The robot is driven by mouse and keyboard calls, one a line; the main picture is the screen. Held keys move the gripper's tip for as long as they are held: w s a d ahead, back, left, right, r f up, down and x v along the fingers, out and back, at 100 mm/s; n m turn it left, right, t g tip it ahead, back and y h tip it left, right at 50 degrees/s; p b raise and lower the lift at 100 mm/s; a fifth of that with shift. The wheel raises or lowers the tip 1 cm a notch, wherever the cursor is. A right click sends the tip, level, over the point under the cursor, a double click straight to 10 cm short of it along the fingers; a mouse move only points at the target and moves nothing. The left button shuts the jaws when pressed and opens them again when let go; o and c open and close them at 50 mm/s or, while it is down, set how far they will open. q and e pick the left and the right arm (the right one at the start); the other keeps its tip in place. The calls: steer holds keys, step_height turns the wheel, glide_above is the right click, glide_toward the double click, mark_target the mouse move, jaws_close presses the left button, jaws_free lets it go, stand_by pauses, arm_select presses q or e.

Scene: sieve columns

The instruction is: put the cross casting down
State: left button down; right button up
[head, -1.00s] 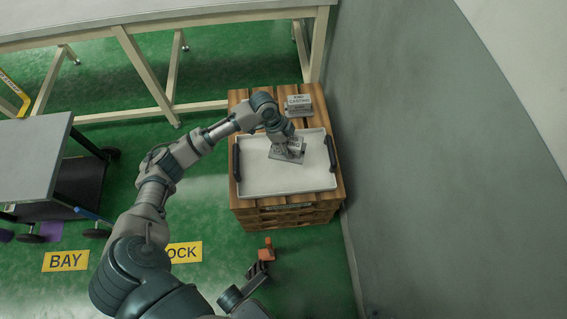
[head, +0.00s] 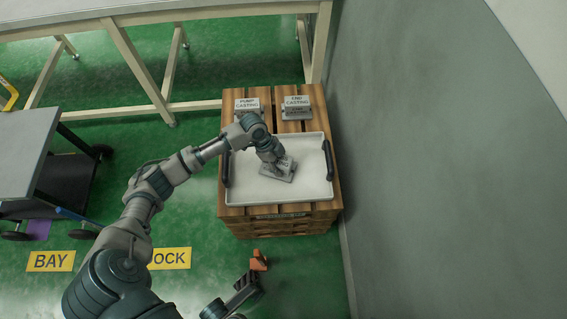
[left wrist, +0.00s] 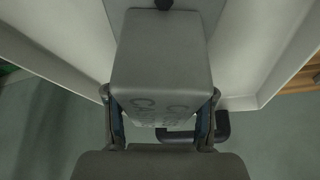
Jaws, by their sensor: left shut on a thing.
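The cross casting (head: 283,172), a grey block on a flat base plate, is over the middle of the white tray (head: 310,190). My left gripper (head: 271,157) is shut on it from above and hides part of it. In the left wrist view the casting (left wrist: 160,62) fills the middle between the fingers of my left gripper (left wrist: 160,125), its lettering partly readable. Whether its base touches the tray floor I cannot tell. A dark part at the bottom edge seems to be my right gripper (head: 246,285); its fingers are unclear.
The tray has dark handles (head: 329,160) and lies on a wooden pallet stack (head: 280,224). The pump casting (head: 248,105) and end casting (head: 297,106) stand behind it. A wall (head: 410,160) is close on the right. A grey cart (head: 30,150) stands left. An orange-brown object (head: 258,260) is in front.

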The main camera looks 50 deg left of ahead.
arm_select(q)
steer(key=shift+r, duration=0.15)
steer(key=shift+c, duration=2)
jaws_free()
